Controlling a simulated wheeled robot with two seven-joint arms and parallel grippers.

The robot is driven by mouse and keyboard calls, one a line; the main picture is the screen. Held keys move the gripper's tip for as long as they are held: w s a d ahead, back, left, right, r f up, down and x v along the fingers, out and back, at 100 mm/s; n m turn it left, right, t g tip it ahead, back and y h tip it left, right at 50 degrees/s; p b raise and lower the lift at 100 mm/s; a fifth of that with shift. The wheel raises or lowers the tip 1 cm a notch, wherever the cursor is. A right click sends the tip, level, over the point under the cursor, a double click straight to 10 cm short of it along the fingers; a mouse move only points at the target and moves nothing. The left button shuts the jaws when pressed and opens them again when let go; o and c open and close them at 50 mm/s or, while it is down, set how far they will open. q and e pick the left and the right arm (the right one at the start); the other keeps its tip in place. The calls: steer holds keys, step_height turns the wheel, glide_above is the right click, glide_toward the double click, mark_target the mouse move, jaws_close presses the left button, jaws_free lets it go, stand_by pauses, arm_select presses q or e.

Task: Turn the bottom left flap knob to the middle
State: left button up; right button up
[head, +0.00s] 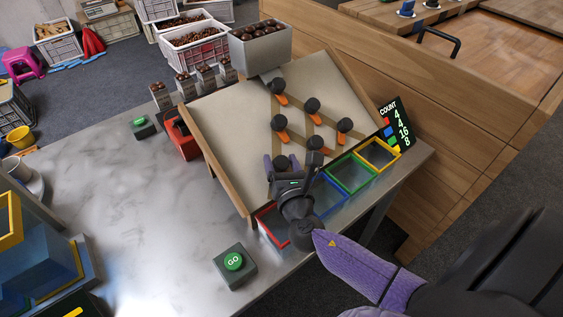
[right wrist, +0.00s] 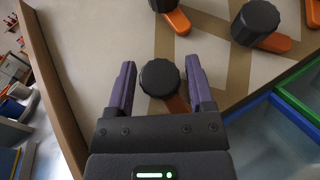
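The bottom left flap knob (right wrist: 160,77) is a black ribbed knob with an orange flap under it, low on the tilted beige board (head: 228,116). In the right wrist view it sits between the two purple fingers of my right gripper (right wrist: 161,85), with small gaps on both sides. The right gripper is open around it. In the head view the knob (head: 281,162) shows beside the gripper (head: 286,165); its orange flap is mostly hidden there. My left gripper is not in view.
Other black knobs with orange flaps, such as this one (head: 312,105), sit higher on the board. Coloured-rim bins (head: 349,172) line its lower edge. A green GO button (head: 233,261) stands on the metal table. A black count sign (head: 397,122) stands at the right.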

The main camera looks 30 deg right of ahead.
steer(key=shift+o, duration=0.7)
steer(key=v, duration=1)
steer(key=shift+p, duration=0.3)
